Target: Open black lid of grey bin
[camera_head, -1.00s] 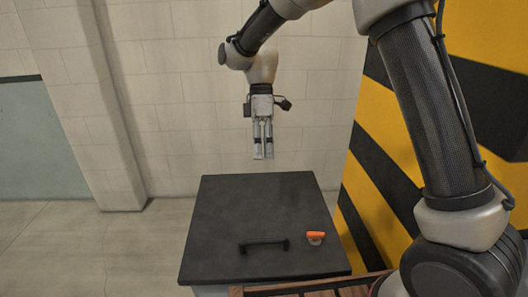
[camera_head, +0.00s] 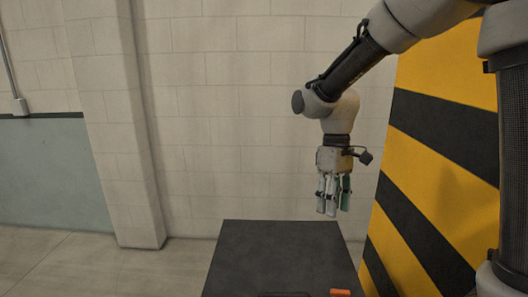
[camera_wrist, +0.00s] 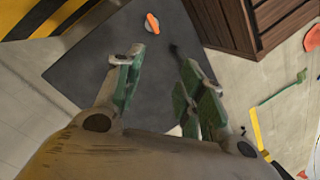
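The black lid (camera_head: 280,248) lies flat and closed at the bottom centre of the head view, its near part cut off by the frame edge. Its dark handle (camera_head: 286,294) only just shows there. In the wrist view the lid (camera_wrist: 85,75) fills the left and middle, and a small dark part of the handle (camera_wrist: 174,49) shows near the right fingertip. The grey bin's body is hidden under the lid. My gripper (camera_head: 333,210) is above the lid's far right part, apart from it, pointing down. Its fingers (camera_wrist: 158,66) are spread and empty.
A brown wooden crate (camera_wrist: 250,22) stands beside the bin. A yellow-and-black striped panel (camera_head: 430,170) rises close on the right, and a pale wall (camera_head: 230,120) stands behind. Floor at left is clear.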

